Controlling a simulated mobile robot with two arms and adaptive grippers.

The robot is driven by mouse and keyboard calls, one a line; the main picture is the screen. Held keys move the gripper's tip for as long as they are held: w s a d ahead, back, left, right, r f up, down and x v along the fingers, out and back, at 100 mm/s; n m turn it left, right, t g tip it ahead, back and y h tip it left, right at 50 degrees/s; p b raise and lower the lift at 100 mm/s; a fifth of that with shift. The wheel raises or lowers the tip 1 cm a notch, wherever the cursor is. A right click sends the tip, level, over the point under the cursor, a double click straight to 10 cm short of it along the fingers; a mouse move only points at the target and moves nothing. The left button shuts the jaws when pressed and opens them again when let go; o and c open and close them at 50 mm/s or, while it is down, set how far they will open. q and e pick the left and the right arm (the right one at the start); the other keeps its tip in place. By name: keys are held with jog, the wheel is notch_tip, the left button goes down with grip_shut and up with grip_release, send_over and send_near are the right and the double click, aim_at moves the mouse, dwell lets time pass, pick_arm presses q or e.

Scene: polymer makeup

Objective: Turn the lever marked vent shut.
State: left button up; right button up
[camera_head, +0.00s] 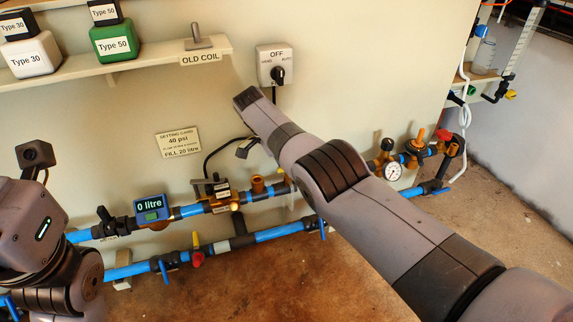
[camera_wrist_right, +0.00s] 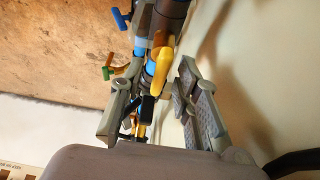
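No lever with a readable "vent" mark shows. In the right wrist view, a yellow lever or handle (camera_wrist_right: 161,58) stands on the pipe, and a green lever (camera_wrist_right: 107,73) sticks out to its left. My right gripper (camera_wrist_right: 157,108) is open, its two fingers apart on either side of the pipe line. The yellow handle shows beyond the gap; I cannot tell whether anything touches. In the head view my right forearm covers the middle of the pipes and hides this spot.
Wall pipes carry a "0 litre" meter (camera_head: 150,207), a pressure gauge (camera_head: 392,171), a red handle (camera_head: 445,135) and blue levers (camera_head: 163,270). An OFF switch (camera_head: 277,72) is on the wall. A shelf (camera_head: 140,60) holds containers. The floor (camera_head: 290,280) in front is clear.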

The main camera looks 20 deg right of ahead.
jog(key=v, duration=0.7)
jog(key=shift+r, duration=0.25)
jog(key=shift+a, duration=0.1)
